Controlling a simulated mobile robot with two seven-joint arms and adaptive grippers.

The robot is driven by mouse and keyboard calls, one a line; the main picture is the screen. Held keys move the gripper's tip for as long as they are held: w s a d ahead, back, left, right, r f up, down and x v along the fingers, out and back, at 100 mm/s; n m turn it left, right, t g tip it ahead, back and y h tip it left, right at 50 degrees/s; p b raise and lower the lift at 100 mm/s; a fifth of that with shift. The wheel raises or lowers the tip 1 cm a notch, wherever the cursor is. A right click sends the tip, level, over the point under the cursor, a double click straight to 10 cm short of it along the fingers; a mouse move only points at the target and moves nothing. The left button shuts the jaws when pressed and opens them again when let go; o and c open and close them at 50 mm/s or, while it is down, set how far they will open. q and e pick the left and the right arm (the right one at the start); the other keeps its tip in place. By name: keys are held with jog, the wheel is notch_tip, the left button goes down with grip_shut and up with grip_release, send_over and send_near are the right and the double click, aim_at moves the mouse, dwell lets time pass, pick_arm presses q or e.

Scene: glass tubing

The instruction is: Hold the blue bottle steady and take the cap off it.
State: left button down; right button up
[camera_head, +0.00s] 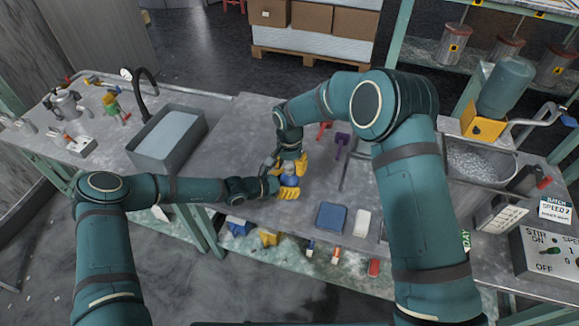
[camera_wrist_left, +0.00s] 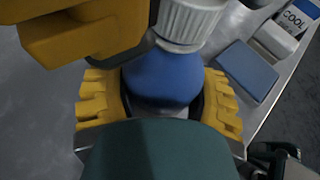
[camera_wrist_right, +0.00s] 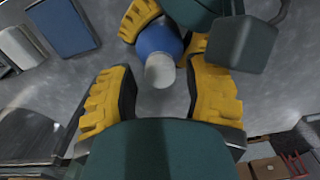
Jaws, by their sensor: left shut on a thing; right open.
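The blue bottle (camera_head: 290,181) stands on the grey bench, between the yellow fingers of my left gripper (camera_head: 284,189). In the left wrist view the fingers of my left gripper (camera_wrist_left: 163,95) are shut on the bottle (camera_wrist_left: 165,77) from both sides. Its ribbed white cap (camera_wrist_left: 188,20) is on the bottle's top. In the right wrist view the cap (camera_wrist_right: 160,71) shows between the spread fingers of my right gripper (camera_wrist_right: 160,85), with the bottle (camera_wrist_right: 158,38) beyond it. My right gripper is open above the cap, with a clear gap on each side.
A purple tool (camera_head: 342,143) lies behind. A grey sink (camera_head: 166,142) is at the left. The bench between sink and bottle is clear.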

notch_tip(320, 180, up, 3)
jog(key=shift+r, duration=0.2)
jog(key=shift+o, duration=0.7)
jog(key=shift+r, duration=0.2)
notch_tip(320, 180, up, 3)
jog(key=m, duration=0.3)
jog(key=shift+r, duration=0.1)
jog(key=shift+f, duration=3.9)
grip_shut()
